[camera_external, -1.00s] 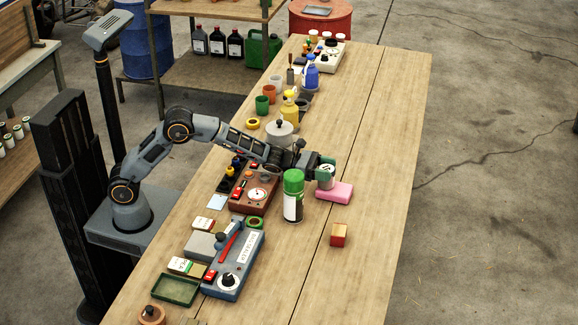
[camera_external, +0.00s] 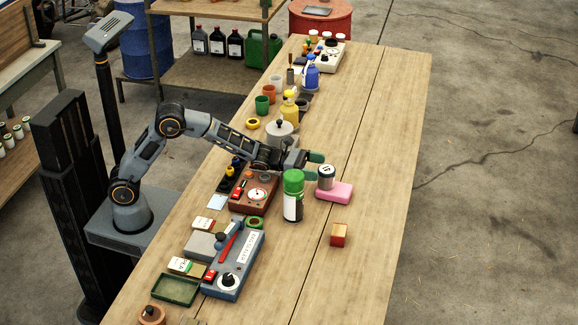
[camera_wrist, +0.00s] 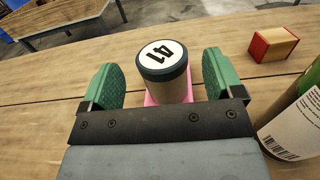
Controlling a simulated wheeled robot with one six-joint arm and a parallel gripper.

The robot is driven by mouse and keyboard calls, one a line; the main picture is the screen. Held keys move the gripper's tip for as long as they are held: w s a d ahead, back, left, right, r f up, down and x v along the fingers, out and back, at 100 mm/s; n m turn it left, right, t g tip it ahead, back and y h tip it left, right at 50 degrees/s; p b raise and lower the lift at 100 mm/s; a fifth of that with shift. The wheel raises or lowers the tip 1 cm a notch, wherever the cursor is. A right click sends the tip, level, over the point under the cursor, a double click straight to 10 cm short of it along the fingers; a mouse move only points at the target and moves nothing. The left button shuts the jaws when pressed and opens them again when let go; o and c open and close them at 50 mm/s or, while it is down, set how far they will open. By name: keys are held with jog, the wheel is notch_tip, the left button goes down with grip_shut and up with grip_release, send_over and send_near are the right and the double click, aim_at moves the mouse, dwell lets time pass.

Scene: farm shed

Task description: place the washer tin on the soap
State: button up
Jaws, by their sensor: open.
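The washer tin (camera_external: 326,178) is a small grey can with a dark-rimmed lid. It stands upright on the pink soap (camera_external: 338,193), toward the soap's left end. In the wrist view the tin (camera_wrist: 165,75) shows a white label marked 41 on its lid, and a little pink of the soap (camera_wrist: 150,100) shows beside its base. My gripper (camera_external: 314,166) is open, with green finger pads, just behind and to the left of the tin. In the wrist view the two pads of my gripper (camera_wrist: 163,82) stand apart on either side of the tin, with gaps visible.
A green-capped spray can (camera_external: 293,195) stands close beside my gripper on the near side. A red and tan block (camera_external: 339,235) lies nearer on the table. A red-brown control box (camera_external: 254,193) lies left of the can. The table's right side is clear.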

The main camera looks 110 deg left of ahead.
jog(key=s, duration=0.8)
jog(key=shift+b, duration=0.3)
